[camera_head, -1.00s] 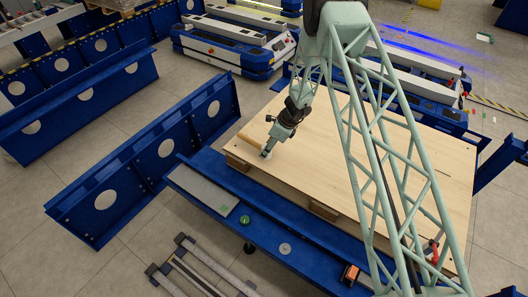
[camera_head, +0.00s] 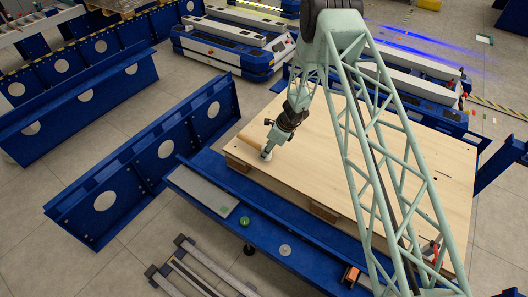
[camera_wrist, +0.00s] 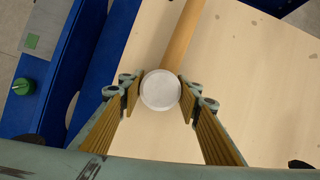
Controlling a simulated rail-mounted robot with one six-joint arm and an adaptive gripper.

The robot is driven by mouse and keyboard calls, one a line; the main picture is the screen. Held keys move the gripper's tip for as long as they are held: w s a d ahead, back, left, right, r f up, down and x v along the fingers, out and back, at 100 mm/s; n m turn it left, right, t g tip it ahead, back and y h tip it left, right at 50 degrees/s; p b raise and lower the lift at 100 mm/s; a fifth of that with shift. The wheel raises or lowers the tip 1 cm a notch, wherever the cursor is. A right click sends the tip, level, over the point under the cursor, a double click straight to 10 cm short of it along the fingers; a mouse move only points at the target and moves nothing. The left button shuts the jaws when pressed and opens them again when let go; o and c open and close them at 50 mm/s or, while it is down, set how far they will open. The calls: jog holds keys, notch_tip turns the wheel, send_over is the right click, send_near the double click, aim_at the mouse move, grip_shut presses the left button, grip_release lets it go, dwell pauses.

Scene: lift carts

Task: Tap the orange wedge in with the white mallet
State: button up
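The white mallet lies on the pale wooden deck (camera_head: 360,165), near its left corner. In the wrist view its round white head (camera_wrist: 160,90) faces the camera and its wooden handle (camera_wrist: 183,35) runs up the picture. My gripper (camera_head: 267,153) points down at the mallet head. In the wrist view its two fingers (camera_wrist: 161,97) stand on either side of the head, at or very close to its edges; I cannot tell whether they press on it. A small orange and dark block (camera_head: 351,275) sits on the blue front beam; I cannot tell whether it is the orange wedge.
A blue beam (camera_head: 330,255) along the deck's front edge carries a grey plate (camera_head: 203,190), a green knob (camera_head: 244,221) and a pale disc (camera_head: 285,250). Upright blue girders (camera_head: 150,165) stand to the left. Most of the deck is clear.

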jog(key=c, duration=0.5)
jog(key=shift+r, duration=0.2)
jog(key=shift+r+p, duration=0.65)
jog(key=shift+r, duration=1)
jog(key=shift+s+d, duration=0.5)
jog(key=shift+s, duration=0.05)
jog(key=s+d, duration=0.3)
jog(key=s+d+r+b, duration=0.1)
jog(key=s+d, duration=0.2)
jog(key=s, duration=0.1)
jog(key=s+d, duration=0.3)
jog(key=s, duration=0.1)
jog(key=shift+d+r, duration=0.15)
